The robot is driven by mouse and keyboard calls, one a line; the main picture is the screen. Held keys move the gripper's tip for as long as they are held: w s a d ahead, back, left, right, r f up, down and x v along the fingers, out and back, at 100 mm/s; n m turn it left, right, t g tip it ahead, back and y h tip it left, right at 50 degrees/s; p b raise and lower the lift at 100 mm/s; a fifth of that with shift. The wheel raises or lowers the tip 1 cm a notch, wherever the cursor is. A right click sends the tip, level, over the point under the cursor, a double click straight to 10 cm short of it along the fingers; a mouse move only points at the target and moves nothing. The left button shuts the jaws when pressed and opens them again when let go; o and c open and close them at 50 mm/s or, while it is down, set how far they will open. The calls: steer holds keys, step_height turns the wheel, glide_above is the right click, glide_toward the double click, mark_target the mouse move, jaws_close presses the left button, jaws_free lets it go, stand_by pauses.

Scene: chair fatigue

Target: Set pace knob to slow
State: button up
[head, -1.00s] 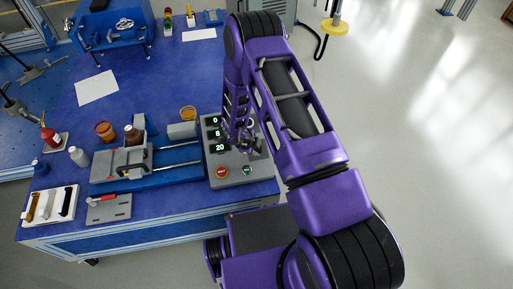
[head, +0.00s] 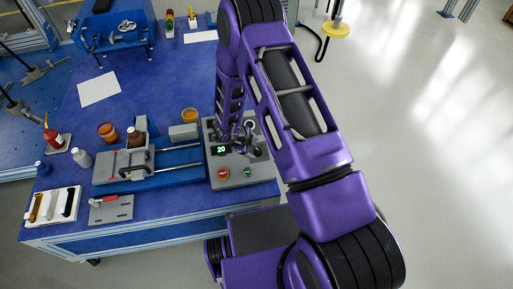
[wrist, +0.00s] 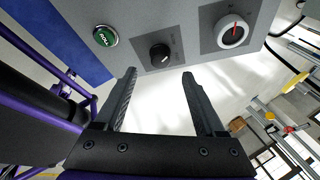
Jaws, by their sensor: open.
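The grey control box (head: 233,181) stands at the right end of the blue table. In the wrist view its panel carries a small black knob (wrist: 160,54) with a pale pointer line and a larger white dial (wrist: 232,31) with a red line. I cannot read the labels, so I cannot tell for sure which is the pace knob. My gripper (wrist: 158,75) is open and empty, its fingertips just short of the black knob, one toward each side of it. In the head view my gripper (head: 240,143) is over the box, and the arm hides part of the panel.
A green button (wrist: 105,36) sits beside the black knob. A red button (head: 222,174) and a display showing 20 (head: 220,150) are on the box too. A blue slide fixture (head: 180,167) stands close to its left. Open floor lies to the right.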

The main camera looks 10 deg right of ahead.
steer(key=p+v, duration=0.2)
steer(key=v, duration=0.9)
steer(key=shift+a+r, duration=0.15)
steer(key=shift+r, duration=0.15)
steer(key=shift+s, duration=0.1)
